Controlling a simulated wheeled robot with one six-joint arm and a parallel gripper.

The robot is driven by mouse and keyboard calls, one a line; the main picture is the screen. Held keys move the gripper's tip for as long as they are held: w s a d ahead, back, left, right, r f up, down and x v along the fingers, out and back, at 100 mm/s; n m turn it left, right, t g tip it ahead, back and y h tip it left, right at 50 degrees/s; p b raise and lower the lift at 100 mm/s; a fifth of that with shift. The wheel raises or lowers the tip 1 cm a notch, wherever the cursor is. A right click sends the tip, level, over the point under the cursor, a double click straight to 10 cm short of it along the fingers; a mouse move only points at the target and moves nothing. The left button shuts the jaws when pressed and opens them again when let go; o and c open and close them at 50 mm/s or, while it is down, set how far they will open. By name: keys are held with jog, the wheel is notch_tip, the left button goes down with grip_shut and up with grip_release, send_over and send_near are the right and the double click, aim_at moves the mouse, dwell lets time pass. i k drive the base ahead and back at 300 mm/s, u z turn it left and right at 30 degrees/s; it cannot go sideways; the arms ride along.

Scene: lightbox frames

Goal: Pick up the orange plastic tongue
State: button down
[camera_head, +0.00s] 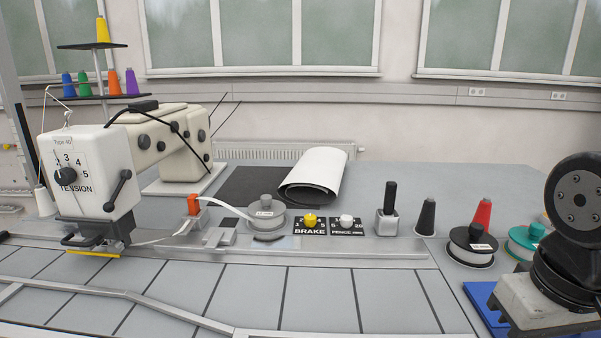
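A small orange piece (193,204), which looks like the orange plastic tongue, stands upright on the table left of the grey reel. A white strip (228,208) runs from it to the grey reel (266,213). A small grey metal block (219,238) lies just in front of it. Its lower end is too small to make out clearly.
A sewing machine (96,172) stands at the left. Signs marked BRAKE (309,231) and PENCE, a dark-handled stamp (387,210), cones and reels (472,246) stand to the right. A rolled white sheet (318,170) lies behind. The front table surface (319,300) is mostly clear.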

aim_at(193, 205)
jog(key=z, duration=2.75)
jog(key=k, duration=2.05)
jog(key=u, duration=2.65)
